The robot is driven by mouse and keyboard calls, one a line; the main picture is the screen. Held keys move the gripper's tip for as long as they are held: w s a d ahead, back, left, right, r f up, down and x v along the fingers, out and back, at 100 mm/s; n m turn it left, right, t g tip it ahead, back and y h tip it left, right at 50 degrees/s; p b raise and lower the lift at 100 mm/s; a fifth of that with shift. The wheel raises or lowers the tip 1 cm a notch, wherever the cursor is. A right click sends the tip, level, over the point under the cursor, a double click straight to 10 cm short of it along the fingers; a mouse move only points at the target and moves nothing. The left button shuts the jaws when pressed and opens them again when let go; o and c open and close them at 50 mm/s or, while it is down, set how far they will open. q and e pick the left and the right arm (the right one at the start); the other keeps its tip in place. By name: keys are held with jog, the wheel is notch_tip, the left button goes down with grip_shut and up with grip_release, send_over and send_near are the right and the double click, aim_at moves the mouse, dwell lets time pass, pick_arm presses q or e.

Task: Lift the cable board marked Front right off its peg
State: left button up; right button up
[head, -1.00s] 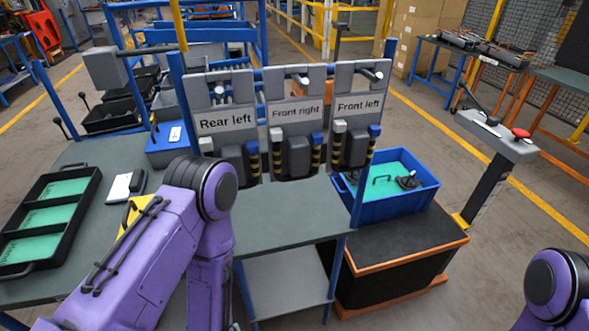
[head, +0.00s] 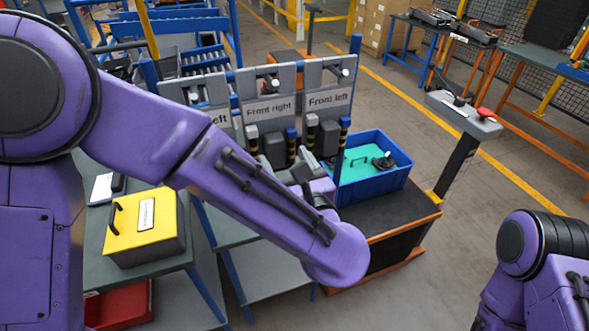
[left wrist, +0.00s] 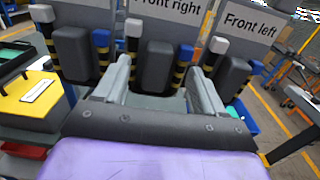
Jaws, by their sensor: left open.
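The cable board marked Front right (head: 268,107) hangs in the middle of the row on the blue rack, with a dark block and black-yellow cables at its lower end. Its label also shows in the left wrist view (left wrist: 170,5). My left gripper (head: 302,172) is in front of the lower part of the boards, partly hidden by my own arm. In the left wrist view the left gripper (left wrist: 160,88) is open, and the Front right board's dark block (left wrist: 160,62) appears between its fingers. I cannot tell whether they touch it. My right gripper is out of view.
The Front left board (head: 327,99) hangs to the right; the left board (head: 215,116) is partly hidden by my arm. A blue bin (head: 375,190) stands right of the rack. A yellow-topped box (head: 143,225) is on the bench at left.

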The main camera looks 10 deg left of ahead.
aim_at(277, 145)
pick_arm(q)
jog(key=p+x, duration=0.1)
jog(key=x, duration=0.4)
jog(key=shift+s+r+p, duration=0.1)
jog(key=shift+r+p, duration=0.1)
jog(key=shift+p, duration=0.15)
jog(key=shift+w+a+f, duration=0.2)
jog(key=shift+w+a, duration=0.15)
jog(key=shift+w, duration=0.2)
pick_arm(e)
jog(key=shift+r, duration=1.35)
pick_arm(q)
grip_shut()
jog(key=shift+s+r+p, duration=0.1)
jog(key=shift+r+p, duration=0.5)
jog(key=shift+r, duration=0.55)
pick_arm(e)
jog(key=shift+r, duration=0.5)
